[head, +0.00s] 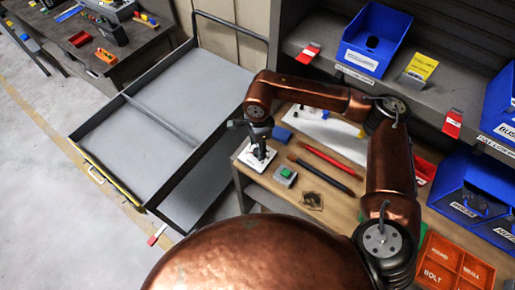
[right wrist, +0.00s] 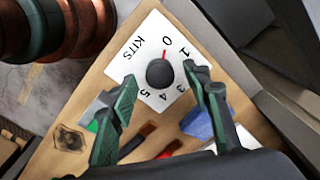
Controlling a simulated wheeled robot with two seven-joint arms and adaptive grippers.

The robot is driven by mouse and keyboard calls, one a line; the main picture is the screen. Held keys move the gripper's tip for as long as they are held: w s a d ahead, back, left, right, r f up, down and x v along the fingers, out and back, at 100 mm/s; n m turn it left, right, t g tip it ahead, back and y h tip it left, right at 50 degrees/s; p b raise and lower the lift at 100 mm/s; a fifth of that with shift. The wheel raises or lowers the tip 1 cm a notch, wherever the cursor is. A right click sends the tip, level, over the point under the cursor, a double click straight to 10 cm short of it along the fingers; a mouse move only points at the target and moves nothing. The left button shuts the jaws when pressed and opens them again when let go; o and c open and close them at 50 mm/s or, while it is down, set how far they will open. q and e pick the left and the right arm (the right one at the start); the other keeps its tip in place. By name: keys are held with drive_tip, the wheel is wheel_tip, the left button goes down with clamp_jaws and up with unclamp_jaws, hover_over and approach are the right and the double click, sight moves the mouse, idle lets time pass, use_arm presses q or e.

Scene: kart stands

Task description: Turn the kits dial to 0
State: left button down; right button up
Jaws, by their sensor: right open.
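The kits dial is a round black knob (right wrist: 160,73) on a white plate (right wrist: 146,50) marked KITS with numbers around it. Its red pointer mark points at the 0. In the head view the white plate (head: 247,161) lies at the left corner of the wooden bench top, partly covered by my right gripper (head: 260,153). In the right wrist view my right gripper (right wrist: 159,74) is open, one fingertip on each side of the knob. Gaps show between the fingertips and the knob. My left gripper is not in view.
A green-button box (head: 286,176), a red bar (head: 326,159) and a black bar (head: 322,174) lie on the wooden bench. A flat grey cart (head: 150,125) stands left. Blue bins (head: 376,38) sit on the shelf above. An orange tray (head: 455,266) is at lower right.

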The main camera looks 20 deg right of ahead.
wheel_tip(320, 180, up, 11)
drive_tip(key=shift+s+f, duration=0.15)
drive_tip(key=shift+s, duration=0.05)
idle(0.6)
